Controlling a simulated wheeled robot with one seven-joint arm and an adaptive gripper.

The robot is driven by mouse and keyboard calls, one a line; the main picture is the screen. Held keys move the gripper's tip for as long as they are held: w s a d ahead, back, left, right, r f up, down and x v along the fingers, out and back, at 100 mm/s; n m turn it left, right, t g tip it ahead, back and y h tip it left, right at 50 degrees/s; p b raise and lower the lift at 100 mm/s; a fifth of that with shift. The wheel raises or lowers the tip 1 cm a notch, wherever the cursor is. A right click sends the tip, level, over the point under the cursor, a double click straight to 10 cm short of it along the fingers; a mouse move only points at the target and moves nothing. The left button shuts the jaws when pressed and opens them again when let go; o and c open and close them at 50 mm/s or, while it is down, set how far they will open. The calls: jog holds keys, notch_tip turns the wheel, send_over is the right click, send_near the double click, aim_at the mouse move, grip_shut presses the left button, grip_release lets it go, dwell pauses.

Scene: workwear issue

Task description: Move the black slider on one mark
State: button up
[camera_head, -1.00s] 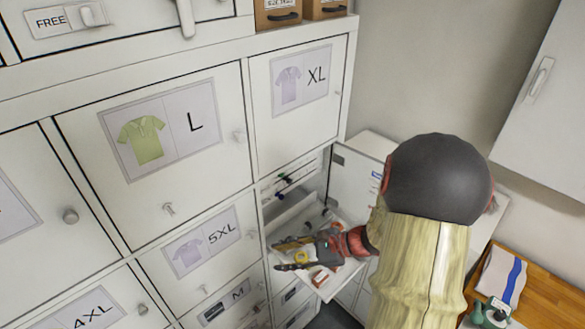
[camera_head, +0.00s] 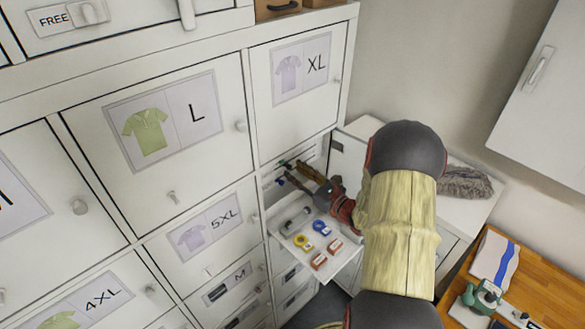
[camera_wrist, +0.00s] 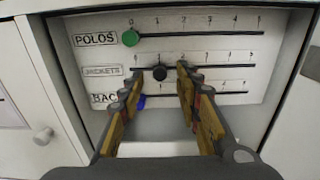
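The slider panel (camera_wrist: 215,115) fills the wrist view, with three numbered slots. The black slider (camera_wrist: 159,73) is on the middle row, labelled JACKETS, at about the mark 1. The green slider (camera_wrist: 130,38) is on the POLOS row at 0. The blue slider (camera_wrist: 140,101) on the lowest row is partly hidden by my left finger. My gripper (camera_wrist: 160,69) is open, with one finger on each side of the black slider and a gap visible on both sides. In the head view my gripper (camera_head: 294,174) reaches into the panel's compartment.
A pulled-out white tray (camera_head: 345,258) below my gripper holds yellow, blue and red items. Labelled cabinet doors stand to the left, the XL door (camera_head: 295,110) just above the compartment. A wooden worktop (camera_head: 540,285) is at the lower right.

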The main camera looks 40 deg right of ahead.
jog(key=shift+w+a, duration=0.1)
jog(key=shift+w, duration=1)
jog(key=shift+c, duration=1.2)
grip_shut()
